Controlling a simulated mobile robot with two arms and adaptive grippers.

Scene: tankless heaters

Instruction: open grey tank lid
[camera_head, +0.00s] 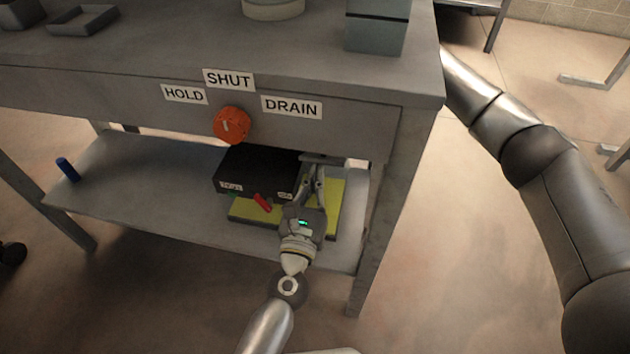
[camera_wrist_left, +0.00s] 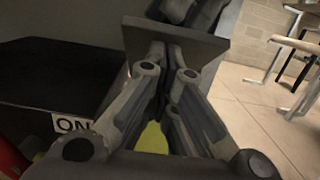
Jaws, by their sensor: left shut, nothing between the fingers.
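A small dark grey plate (camera_head: 325,159) shows at the right end of the black box on the lower shelf. In the left wrist view a grey plate (camera_wrist_left: 205,48) lies across my fingertips, touching or very close; I cannot tell which. I cannot tell whether it is the tank lid. A grey box with a dark seam near its top (camera_head: 376,35) stands on the tabletop. My left gripper (camera_head: 316,172) reaches under the table beside the black box, fingers together and empty. It also shows in the left wrist view (camera_wrist_left: 166,50). My right gripper is out of view.
The black box (camera_head: 255,172), with a red lever (camera_head: 262,203), sits on a yellow mat (camera_head: 333,208). A table leg (camera_head: 376,240) stands close right of my gripper. An orange knob (camera_head: 231,125) is on the table front.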

